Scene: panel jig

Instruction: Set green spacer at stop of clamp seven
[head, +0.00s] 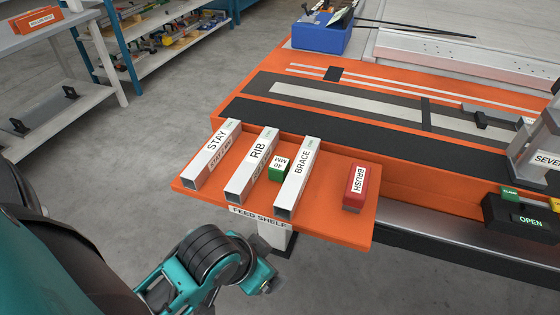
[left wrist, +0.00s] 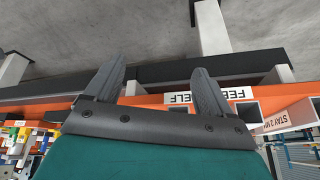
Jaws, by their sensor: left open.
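The green spacer (head: 279,168), marked 40 MM, lies on the orange feed shelf (head: 325,215) between the RIB and BRACE bars in the head view. Clamp seven (head: 540,150) is a grey block at the right edge, partly cut off by the frame; I cannot make out its stop. My left arm hangs low in front of the shelf in the head view, its fingers not clear there. In the left wrist view my left gripper (left wrist: 158,78) is open and empty, with the shelf's edge and label beyond its fingers. My right gripper is not in view.
White STAY (head: 211,155), RIB (head: 252,166) and BRACE (head: 297,176) bars and a red BRUSH block (head: 356,187) share the shelf. A box reading OPEN (head: 524,218) sits below clamp seven. A blue bin (head: 321,38) stands on the bench's far edge.

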